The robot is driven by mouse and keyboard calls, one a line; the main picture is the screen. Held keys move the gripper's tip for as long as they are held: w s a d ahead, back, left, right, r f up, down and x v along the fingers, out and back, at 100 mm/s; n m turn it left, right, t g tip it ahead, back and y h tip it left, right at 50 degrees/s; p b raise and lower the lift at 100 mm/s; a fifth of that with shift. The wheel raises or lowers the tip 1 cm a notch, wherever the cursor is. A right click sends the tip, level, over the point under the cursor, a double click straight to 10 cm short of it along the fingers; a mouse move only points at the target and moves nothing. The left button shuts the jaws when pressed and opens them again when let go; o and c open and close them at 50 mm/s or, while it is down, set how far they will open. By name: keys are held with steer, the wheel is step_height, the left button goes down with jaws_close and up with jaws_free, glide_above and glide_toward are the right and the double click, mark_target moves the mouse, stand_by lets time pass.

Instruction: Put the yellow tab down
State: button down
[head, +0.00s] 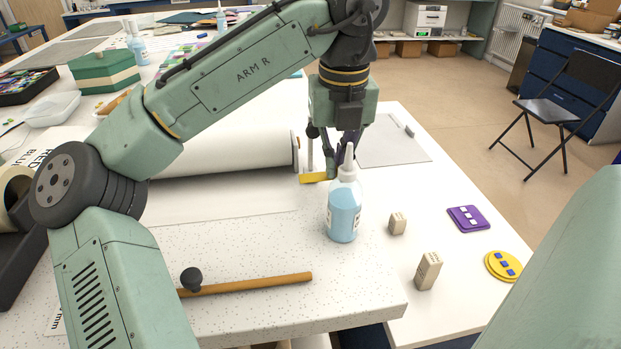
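The yellow tab (313,178) is a short, flat yellow bar just right of the end of the long white roll, behind the blue bottle. My gripper (336,172) points down at the tab's right end. Its left fingertip is beside or touching that end. The other fingertip is partly hidden by the bottle's nozzle. A small dark purple patch shows by the fingers. I cannot tell whether the fingers grip the tab or whether the tab rests on the surface.
The blue bottle (344,212) stands close in front of my gripper. Two beige blocks (397,223) (428,271), a purple plaque (468,218) and a yellow disc (502,266) are to the right. A wooden rod (250,285) lies in front. A grey sheet (392,147) lies behind.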

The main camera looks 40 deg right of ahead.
mark_target(311, 181)
steer(key=w+a, duration=0.1)
steer(key=a, duration=0.1)
steer(key=shift+w+a, duration=0.35)
steer(key=f, duration=0.1)
steer(key=a+f, duration=0.1)
steer(key=shift+w+f+p, duration=0.25)
steer(key=shift+f+p, duration=0.05)
steer(key=shift+p, duration=0.05)
steer(key=shift+d+f, duration=0.15)
steer(key=shift+f, duration=0.3)
steer(key=c, duration=1.8)
jaws_free()
steer(key=shift+f, duration=0.1)
step_height(311, 181, up, 12)
steer(key=shift+s+a+p, duration=0.3)
steer(key=shift+s+p, duration=0.1)
